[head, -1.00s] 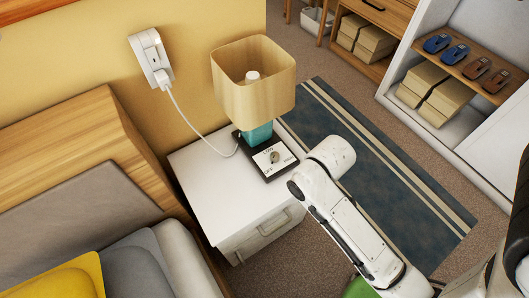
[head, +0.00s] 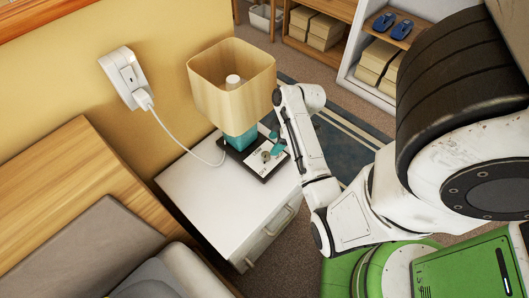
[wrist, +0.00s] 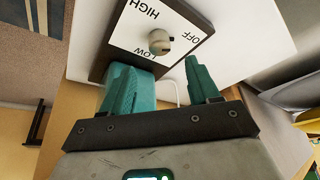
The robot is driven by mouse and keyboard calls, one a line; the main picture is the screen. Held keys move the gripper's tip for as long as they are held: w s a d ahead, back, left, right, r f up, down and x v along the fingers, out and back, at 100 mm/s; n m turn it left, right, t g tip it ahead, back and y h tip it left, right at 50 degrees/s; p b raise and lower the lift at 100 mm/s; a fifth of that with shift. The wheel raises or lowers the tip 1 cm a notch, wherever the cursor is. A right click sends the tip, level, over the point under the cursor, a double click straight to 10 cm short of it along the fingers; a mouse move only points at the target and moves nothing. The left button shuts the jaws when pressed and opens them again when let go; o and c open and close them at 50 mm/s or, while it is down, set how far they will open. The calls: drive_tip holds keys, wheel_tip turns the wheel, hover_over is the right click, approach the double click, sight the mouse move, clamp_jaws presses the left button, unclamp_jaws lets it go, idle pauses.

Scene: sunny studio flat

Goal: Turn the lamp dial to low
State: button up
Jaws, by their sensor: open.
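The lamp has a pale wooden shade (head: 231,88), a teal body (head: 242,138) and a dark base with a white dial plate. The round metallic dial knob (head: 265,156) sits on that plate; in the wrist view the knob (wrist: 159,42) has HIGH at its upper left, OFF at its right and LOW below it. I cannot tell clearly which mark it points to. My gripper (head: 276,142) is above the plate beside the lamp body. In the wrist view the teal fingers of my gripper (wrist: 157,66) are apart and empty, on the LOW side of the knob, not around it.
The lamp stands on a white nightstand (head: 200,190) with bare top to its left. A white cord runs to a wall socket (head: 122,76). A bed (head: 85,205) lies at the left.

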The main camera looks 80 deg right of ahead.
sight(266, 154)
drive_tip(key=x, duration=0.7)
drive_tip(key=c, duration=1)
